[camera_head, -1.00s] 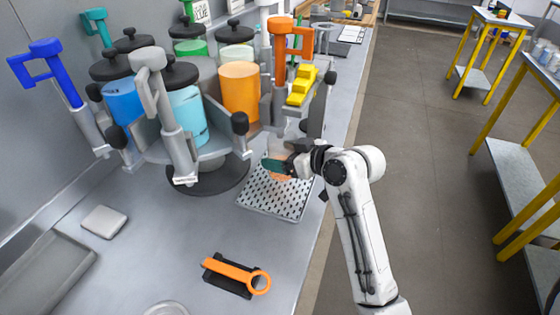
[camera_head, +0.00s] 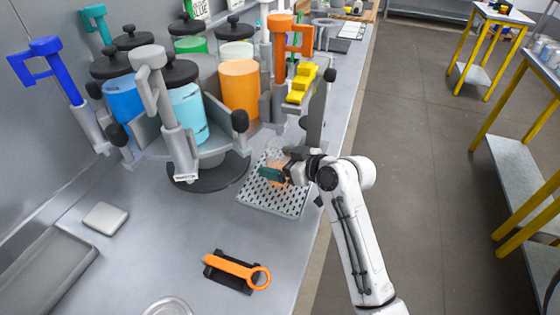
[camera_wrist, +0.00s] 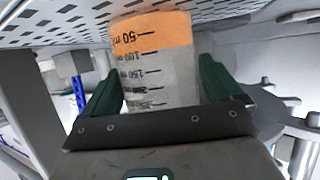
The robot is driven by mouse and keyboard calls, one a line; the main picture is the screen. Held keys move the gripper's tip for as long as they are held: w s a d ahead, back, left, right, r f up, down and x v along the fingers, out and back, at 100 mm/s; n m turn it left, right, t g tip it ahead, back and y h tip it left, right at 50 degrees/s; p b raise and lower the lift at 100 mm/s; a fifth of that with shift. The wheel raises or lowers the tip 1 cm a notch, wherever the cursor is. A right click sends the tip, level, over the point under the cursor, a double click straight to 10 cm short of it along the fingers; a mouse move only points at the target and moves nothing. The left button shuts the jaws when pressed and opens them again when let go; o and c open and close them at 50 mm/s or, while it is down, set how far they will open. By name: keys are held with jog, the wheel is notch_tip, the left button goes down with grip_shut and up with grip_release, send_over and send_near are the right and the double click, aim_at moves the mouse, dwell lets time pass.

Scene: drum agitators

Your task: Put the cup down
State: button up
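The clear measuring cup (camera_wrist: 160,75) holds a shallow orange layer at its bottom and has dark volume marks. The wrist view shows it upside down, with its base close to the perforated tray (camera_wrist: 60,32). My gripper (camera_wrist: 160,90) has a green finger on each side of the cup and is shut on it. In the head view the cup (camera_head: 276,153) is partly hidden behind my gripper (camera_head: 275,172), over the perforated tray (camera_head: 262,199). I cannot tell whether its base touches the tray.
The carousel of paint canisters (camera_head: 190,155) stands left of the tray, with the orange dispenser (camera_head: 281,60) behind. An orange ring-handled tool (camera_head: 238,269) lies on a black holder nearer on the counter. A grey block (camera_head: 105,218) lies at left. The tray's front part is clear.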

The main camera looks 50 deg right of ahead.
jog(key=shift+o, duration=0.5)
jog(key=shift+r, duration=0.15)
jog(key=shift+s+r, duration=0.1)
jog(key=shift+s, duration=0.05)
jog(key=b+v, duration=0.1)
jog(key=v, duration=1)
jog(key=shift+s+r, duration=0.2)
jog(key=shift+s, duration=0.1)
